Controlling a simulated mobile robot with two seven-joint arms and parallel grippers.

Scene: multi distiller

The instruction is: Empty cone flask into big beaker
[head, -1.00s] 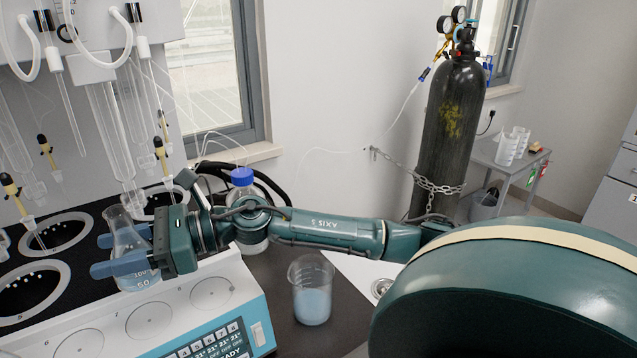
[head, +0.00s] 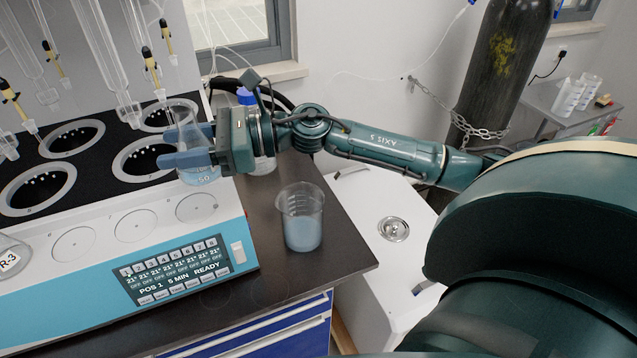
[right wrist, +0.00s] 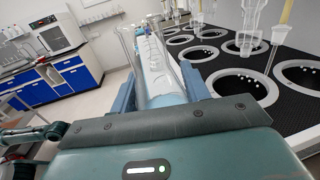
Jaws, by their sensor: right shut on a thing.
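My right gripper (head: 190,146) is shut on the cone flask (head: 201,177), a clear glass flask with white markings and pale blue liquid. It is roughly upright above the right end of the distiller top. In the right wrist view the flask (right wrist: 160,82) sits between the two blue fingers (right wrist: 160,95). The big beaker (head: 302,222) stands upright on the dark bench, right of the distiller and lower right of the flask. It holds grey-blue liquid. The flask and beaker are apart. My left gripper is not in view.
The white and blue distiller (head: 178,272) has round black heating wells and hanging glass tubes above. A blue-capped bottle (head: 264,164) stands behind my gripper. Another flask (head: 12,262) is cut off at the left edge. A chained gas cylinder (head: 497,75) stands behind; bench around the beaker is clear.

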